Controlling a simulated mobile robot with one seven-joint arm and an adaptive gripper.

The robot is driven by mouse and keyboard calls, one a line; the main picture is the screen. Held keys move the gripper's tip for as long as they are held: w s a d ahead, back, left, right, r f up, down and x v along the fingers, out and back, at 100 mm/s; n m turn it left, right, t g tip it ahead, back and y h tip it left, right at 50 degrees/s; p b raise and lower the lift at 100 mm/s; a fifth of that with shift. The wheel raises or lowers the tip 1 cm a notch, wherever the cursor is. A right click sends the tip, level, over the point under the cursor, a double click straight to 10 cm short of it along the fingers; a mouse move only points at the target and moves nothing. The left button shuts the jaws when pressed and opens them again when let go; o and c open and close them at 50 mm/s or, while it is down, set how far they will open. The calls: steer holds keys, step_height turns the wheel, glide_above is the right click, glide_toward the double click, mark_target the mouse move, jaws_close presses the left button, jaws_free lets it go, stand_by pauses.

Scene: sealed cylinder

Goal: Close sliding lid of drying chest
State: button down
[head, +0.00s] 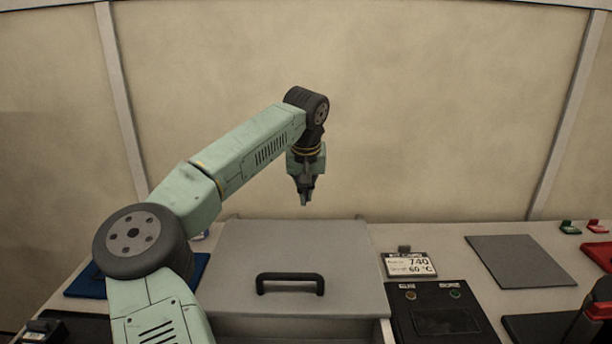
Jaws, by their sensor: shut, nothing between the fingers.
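The drying chest (388,332) stands at the front middle of the bench. My gripper (304,201) is shut and empty, pointing down above the lid's back edge, apart from the handle. The chest's front is cut off by the picture's lower edge.
A display card (408,263) reading 740 and 60 °C stands right of the chest, behind a black control panel (440,312). A grey mat (518,262) lies further right. A blue mat (88,282) lies at the left, partly behind my arm. A plain wall is behind.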

steer(key=shift+s+f+p, duration=0.3)
steer(key=shift+s+f, duration=0.2)
steer(key=shift+s, duration=0.35)
steer(key=shift+s+f+p, duration=0.25)
steer(key=shift+s+f, duration=0.2)
steer(key=shift+s, duration=0.35)
